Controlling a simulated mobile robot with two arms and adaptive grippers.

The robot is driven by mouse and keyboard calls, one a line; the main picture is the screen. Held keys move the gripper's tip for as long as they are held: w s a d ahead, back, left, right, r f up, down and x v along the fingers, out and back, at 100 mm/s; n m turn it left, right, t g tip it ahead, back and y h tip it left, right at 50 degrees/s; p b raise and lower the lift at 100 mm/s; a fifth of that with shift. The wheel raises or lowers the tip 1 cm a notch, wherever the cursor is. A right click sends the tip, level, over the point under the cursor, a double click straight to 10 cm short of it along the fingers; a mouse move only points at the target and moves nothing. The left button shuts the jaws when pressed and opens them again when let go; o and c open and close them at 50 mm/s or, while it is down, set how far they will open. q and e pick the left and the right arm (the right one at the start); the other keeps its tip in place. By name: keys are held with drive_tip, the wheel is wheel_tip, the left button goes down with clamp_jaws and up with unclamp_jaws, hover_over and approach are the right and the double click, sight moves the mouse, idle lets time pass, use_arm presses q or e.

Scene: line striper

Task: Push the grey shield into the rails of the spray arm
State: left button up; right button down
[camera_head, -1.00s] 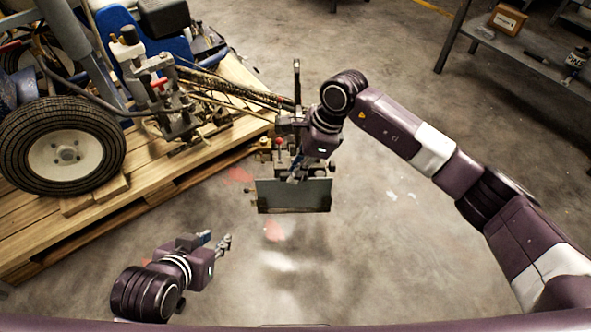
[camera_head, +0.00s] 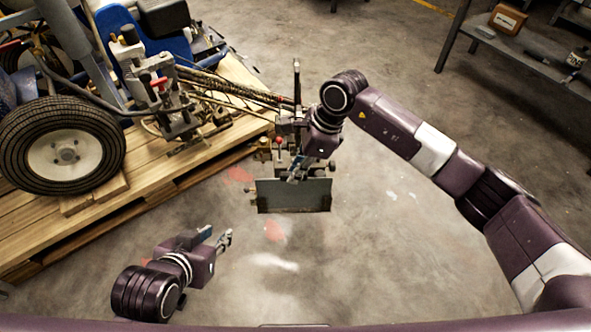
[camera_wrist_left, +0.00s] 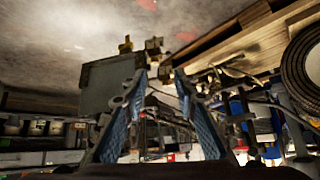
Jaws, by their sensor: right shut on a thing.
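The grey shield (camera_head: 293,196) is a flat plate at the near end of the spray arm (camera_head: 290,150), in the middle of the head view. It also shows in the left wrist view (camera_wrist_left: 106,82), left of the fingers. My right gripper (camera_head: 295,172) is at the shield's upper edge and shut; its fingertips are partly hidden among the spray arm's parts. How far the shield sits in the rails cannot be told. My left gripper (camera_head: 222,238) is open and empty, low at the left, apart from the shield. Its two blue-padded fingers stand apart in the left wrist view (camera_wrist_left: 160,90).
The line striper with its wheel (camera_head: 62,147) stands on a wooden pallet (camera_head: 150,185) at the left. A metal shelf (camera_head: 530,62) with a box (camera_head: 508,20) is at the upper right. The concrete floor in front of the shield is clear.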

use_arm(q)
drive_tip(key=shift+w, duration=0.15)
drive_tip(key=shift+w+d+r+t, duration=0.2)
drive_tip(key=shift+w+r+t, duration=0.15)
drive_tip(key=shift+w+r, duration=0.15)
drive_tip(key=shift+w+d+r+t, duration=0.2)
drive_tip(key=shift+w+r+t, duration=0.2)
drive_tip(key=shift+w, duration=0.1)
use_arm(e)
drive_tip(key=shift+f, duration=0.25)
use_arm(q)
drive_tip(key=shift+w+d+r+b, duration=0.1)
drive_tip(key=shift+w+r+b, duration=0.1)
drive_tip(key=shift+w+b, duration=0.1)
use_arm(e)
drive_tip(key=shift+f, duration=0.1)
use_arm(q)
drive_tip(key=shift+w+d+r+t+h, duration=0.15)
drive_tip(key=shift+w+r+t+h, duration=0.05)
drive_tip(key=shift+r+t+h, duration=0.1)
drive_tip(key=shift+w+d+r+t, duration=0.25)
drive_tip(key=shift+w+r+t, duration=0.1)
drive_tip(key=shift+w+r, duration=0.2)
use_arm(e)
drive_tip(key=shift+f, duration=0.2)
